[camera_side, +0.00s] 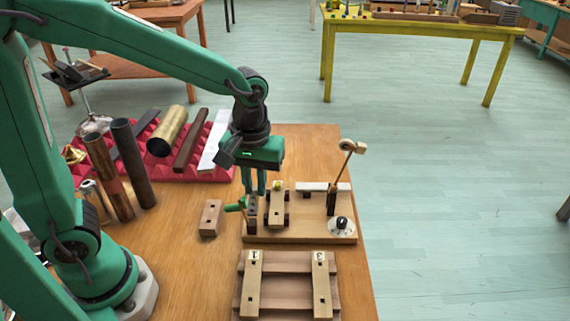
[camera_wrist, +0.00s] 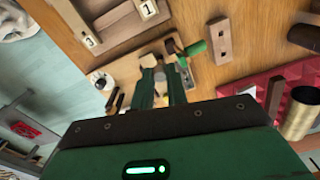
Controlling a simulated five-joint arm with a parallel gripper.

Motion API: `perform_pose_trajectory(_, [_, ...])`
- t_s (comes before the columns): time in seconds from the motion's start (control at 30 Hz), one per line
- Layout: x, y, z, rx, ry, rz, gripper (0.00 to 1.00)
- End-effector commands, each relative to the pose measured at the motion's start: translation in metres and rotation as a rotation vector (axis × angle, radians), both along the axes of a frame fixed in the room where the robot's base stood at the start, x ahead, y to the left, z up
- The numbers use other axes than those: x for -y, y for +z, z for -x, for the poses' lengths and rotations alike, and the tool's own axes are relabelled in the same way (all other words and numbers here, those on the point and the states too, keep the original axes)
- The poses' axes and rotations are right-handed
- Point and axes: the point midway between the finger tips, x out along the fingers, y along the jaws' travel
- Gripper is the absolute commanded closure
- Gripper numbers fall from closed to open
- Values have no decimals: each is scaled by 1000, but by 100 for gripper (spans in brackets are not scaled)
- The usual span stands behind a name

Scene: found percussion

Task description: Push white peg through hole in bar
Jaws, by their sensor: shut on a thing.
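My gripper (camera_side: 255,193) points down over the left part of the wooden fixture board (camera_side: 300,236). Its fingers are shut and close together, beside the far end of a pale wooden bar (camera_side: 275,212) that lies on the fixture. In the wrist view the fingertips (camera_wrist: 160,66) reach down over the same fixture. The white peg cannot be made out; what the fingers hold is hidden between them.
A green-handled clamp (camera_side: 235,207) is close left of my fingers. A two-hole wooden block (camera_side: 210,218) lies left of the fixture. A mallet (camera_side: 344,165) stands right. A rack with bars 1 and 3 (camera_side: 287,289) is in front. Tubes (camera_side: 131,163) and red foam (camera_side: 208,176) are left.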

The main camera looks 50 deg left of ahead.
Motion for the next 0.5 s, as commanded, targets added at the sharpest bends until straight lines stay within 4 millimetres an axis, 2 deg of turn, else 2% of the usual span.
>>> perform_pose_trajectory(0.1, [0,-1,-24,-1,1,0,100])
perform_pose_trajectory(0.2, [-1,-2,-38,-1,1,0,100])
perform_pose_trajectory(0.33, [-2,-3,-51,-1,-1,0,100])
perform_pose_trajectory(0.5, [-2,-4,-57,-1,-1,0,100])
